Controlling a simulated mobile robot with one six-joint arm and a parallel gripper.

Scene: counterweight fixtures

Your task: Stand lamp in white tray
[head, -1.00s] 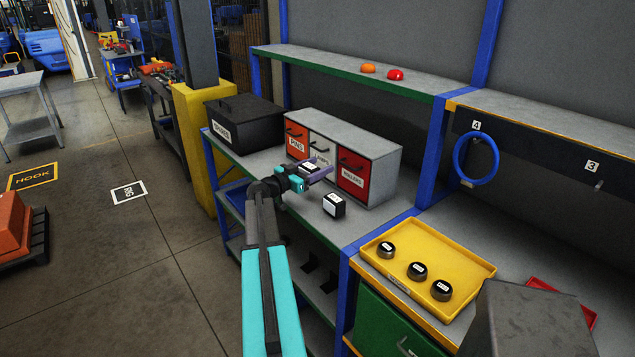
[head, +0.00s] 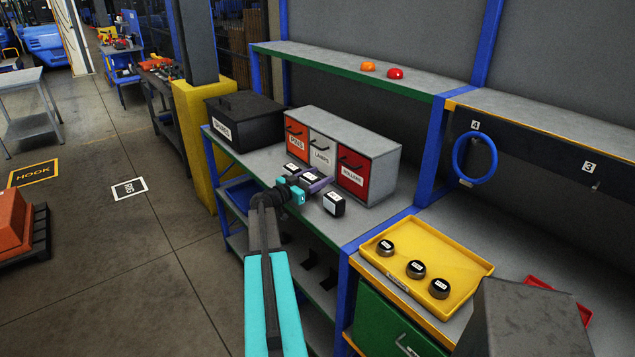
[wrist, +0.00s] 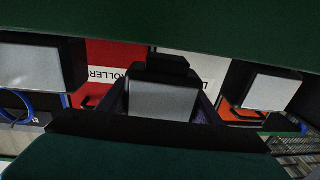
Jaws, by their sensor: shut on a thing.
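My gripper (head: 315,182) is low over the grey bench top, in front of the drawer cabinet. In the wrist view its purple fingers are on both sides of a black block with a pale face (wrist: 162,101), and it is shut on this block. A similar black block with a white label (head: 334,204) stands to the right, and another (head: 291,168) is to the left. In the wrist view these neighbours flank the held block. Whether the held block is a lamp cannot be read. I see no white tray in these frames.
The cabinet (head: 350,132) has drawers, one labelled LAMPS (head: 321,153). A black lidded box (head: 243,122) stands left. A yellow tray (head: 465,268) holds 3 dark round pieces. Orange (head: 368,66) and red domes (head: 395,73) sit on the upper shelf.

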